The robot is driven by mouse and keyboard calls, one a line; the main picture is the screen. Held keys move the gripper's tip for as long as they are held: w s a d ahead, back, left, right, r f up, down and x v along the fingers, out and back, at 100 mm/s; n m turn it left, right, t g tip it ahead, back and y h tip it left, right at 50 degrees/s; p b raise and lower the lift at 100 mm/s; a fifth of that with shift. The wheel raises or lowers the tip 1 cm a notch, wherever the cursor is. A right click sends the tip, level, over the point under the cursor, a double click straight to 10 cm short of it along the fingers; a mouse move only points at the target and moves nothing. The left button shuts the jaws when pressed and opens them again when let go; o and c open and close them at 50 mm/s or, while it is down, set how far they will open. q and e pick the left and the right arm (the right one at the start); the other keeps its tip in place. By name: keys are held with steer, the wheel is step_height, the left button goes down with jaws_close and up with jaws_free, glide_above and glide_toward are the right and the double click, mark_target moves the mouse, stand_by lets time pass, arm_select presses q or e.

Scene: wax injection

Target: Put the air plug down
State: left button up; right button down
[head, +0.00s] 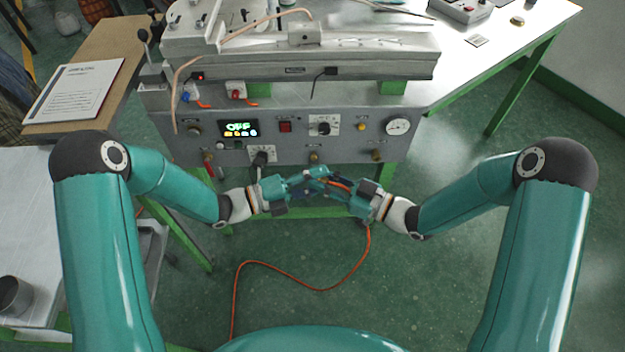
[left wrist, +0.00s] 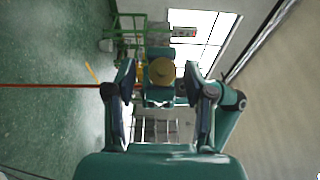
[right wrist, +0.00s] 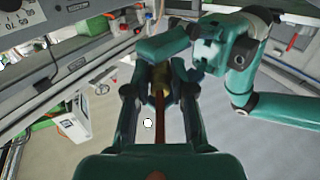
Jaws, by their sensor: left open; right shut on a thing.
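The air plug, a brass-coloured fitting (right wrist: 161,79) on an orange hose, sits between the fingers of my right gripper (right wrist: 160,88), which is shut on it. In the left wrist view the plug's round end (left wrist: 161,71) shows between the fingers of my left gripper (left wrist: 160,78). The left gripper is open. In the head view my left gripper (head: 305,179) and right gripper (head: 328,180) face each other closely in front of the machine, and the plug is mostly hidden by the fingers. I cannot tell whether the left fingers touch it.
The orange hose (head: 300,286) hangs from the right gripper and runs along the green floor. The grey injection machine (head: 290,133), with knobs, a display and a gauge (head: 398,126), stands just beyond the grippers. A side table with a metal cup (head: 14,294) is at left.

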arm_select(q)
jaws_close()
jaws_free()
steer(key=shift+a, duration=0.1)
